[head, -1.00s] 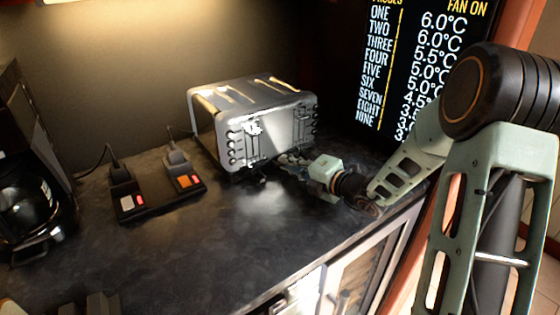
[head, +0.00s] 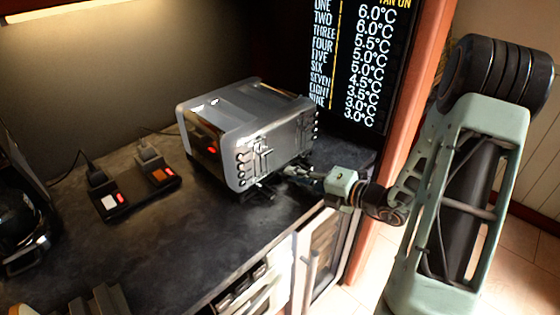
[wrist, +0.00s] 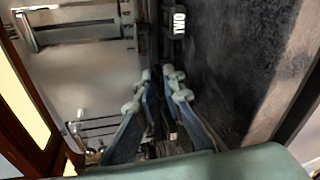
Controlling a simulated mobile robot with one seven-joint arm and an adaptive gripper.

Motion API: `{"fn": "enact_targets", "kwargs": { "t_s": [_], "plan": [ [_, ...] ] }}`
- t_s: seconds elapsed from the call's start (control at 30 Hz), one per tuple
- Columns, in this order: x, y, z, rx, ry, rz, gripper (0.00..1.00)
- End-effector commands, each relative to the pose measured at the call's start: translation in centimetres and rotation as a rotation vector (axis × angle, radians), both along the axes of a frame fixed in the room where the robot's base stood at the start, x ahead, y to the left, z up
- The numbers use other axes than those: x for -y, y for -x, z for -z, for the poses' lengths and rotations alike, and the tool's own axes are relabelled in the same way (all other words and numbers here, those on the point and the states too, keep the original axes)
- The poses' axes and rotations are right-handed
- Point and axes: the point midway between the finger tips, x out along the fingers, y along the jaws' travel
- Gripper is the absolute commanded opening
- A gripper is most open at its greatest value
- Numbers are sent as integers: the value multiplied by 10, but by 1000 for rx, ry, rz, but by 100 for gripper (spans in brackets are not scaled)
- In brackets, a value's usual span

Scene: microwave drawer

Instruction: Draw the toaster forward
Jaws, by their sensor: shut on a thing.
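The silver toaster (head: 215,128) stands upright on the dark counter near its front edge, turned at an angle, its knobbed face toward the front right. In the wrist view its grey metal body (wrist: 80,75) fills the left side. My gripper (head: 285,174) reaches in from the right, low at the toaster's knobbed face. In the wrist view my gripper (wrist: 159,76) has its two fingertips close together at the toaster's edge, shut on it. The exact part between the fingertips is hidden.
A black power strip (head: 130,203) with plugs and lit switches lies left of the toaster. A dark coffee maker (head: 20,215) stands at the far left. A display board (head: 360,60) stands behind, by a reddish-brown post (head: 412,120).

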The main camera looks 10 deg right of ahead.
Motion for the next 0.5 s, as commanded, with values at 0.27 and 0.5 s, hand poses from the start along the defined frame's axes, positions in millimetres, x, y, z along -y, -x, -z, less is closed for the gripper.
{"fn": "enact_targets", "kwargs": {
  "t_s": [0.27,0.5],
  "plan": [
    [18,25,2,-4,5,1,0],
    [20,29,3,-3,6,2,0]
  ]
}}
